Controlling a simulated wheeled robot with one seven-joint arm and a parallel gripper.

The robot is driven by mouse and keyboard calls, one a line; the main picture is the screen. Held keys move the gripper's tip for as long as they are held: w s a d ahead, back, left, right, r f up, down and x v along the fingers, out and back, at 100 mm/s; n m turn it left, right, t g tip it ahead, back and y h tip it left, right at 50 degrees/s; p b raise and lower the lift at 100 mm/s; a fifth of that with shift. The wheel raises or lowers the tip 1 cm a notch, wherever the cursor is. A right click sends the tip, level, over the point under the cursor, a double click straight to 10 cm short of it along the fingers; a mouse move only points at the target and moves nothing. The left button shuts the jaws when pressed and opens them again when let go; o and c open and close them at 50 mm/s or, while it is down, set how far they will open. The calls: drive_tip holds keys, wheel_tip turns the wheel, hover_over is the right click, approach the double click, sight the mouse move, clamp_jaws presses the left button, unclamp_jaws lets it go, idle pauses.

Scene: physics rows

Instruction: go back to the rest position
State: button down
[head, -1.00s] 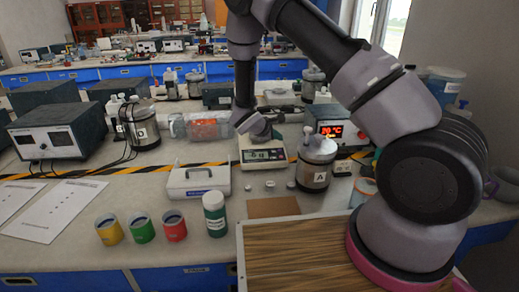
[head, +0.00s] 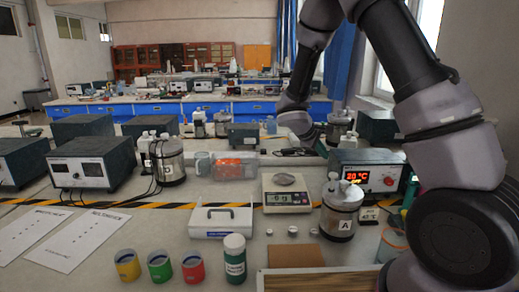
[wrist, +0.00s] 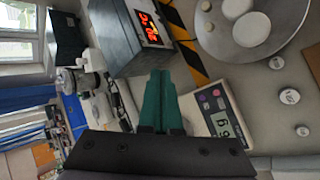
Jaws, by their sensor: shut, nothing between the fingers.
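My gripper (wrist: 160,102) shows in the wrist view with its two green fingers together and nothing between them. In the head view my arm comes from the right side, and its wrist end hangs over the back of the bench, above and behind the balance (head: 287,199). The fingertips are hard to make out there. A grey rounded object (head: 285,179) lies on the balance pan. The balance's display also shows in the wrist view (wrist: 221,123), to the right of the fingers and apart from them.
A heater box with a red display (head: 366,177) and steel vessel A (head: 340,212) stand right of the balance. Power units (head: 92,164) stand at left.

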drive_tip(key=s+d+r+m+g+y, duration=0.2)
drive_tip(key=s+d+r+m+y, duration=0.25)
drive_tip(key=s+r+m, duration=0.65)
drive_tip(key=s+a+r+m+t+y, duration=0.2)
drive_tip(key=s+a+r+t+y, duration=0.1)
drive_tip(key=s+r, duration=1.1)
drive_tip(key=s+t+y, duration=0.1)
drive_tip(key=s+y, duration=0.1)
drive_tip(key=s, duration=0.1)
drive_tip(key=shift+a+r+m, duration=0.2)
drive_tip(key=shift+r+m, duration=0.2)
